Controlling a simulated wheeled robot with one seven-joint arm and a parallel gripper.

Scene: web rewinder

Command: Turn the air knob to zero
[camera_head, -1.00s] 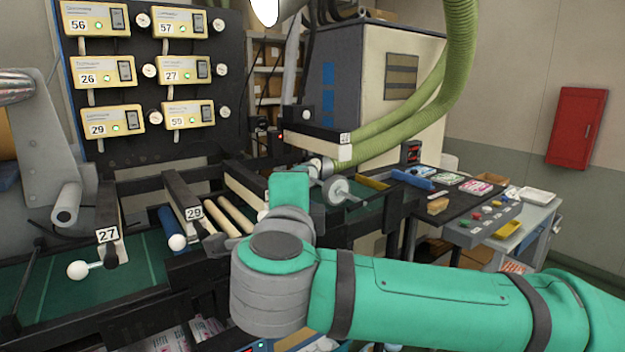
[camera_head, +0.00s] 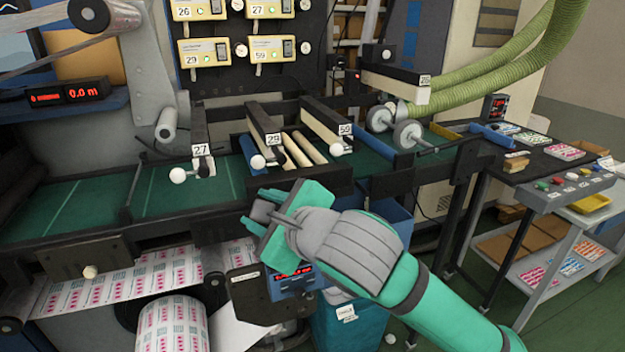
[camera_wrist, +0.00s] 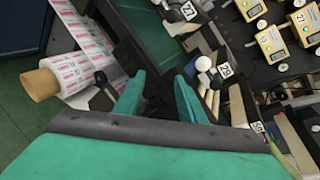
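My gripper (camera_head: 268,218) is in the middle of the head view, above the front of the machine. In the wrist view its two green fingers (camera_wrist: 158,97) stand apart with nothing between them. No knob is clearly labelled as air. Small round white dials stand beside the yellow control boxes, one next to box 29 (camera_head: 242,50) and one next to box 59 (camera_head: 305,47); their settings are too small to read. White ball-ended handles sit at label 27 (camera_head: 177,175), label 29 (camera_head: 258,161) and label 59 (camera_head: 336,149), beyond my gripper and apart from it.
A printed roll (camera_head: 172,325) and its web lie below left. A display box (camera_head: 292,280) is just under my gripper. A red-digit counter (camera_head: 68,93) stands at left. A side table (camera_head: 545,190) with coloured buttons is at right, below thick green hoses (camera_head: 490,80).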

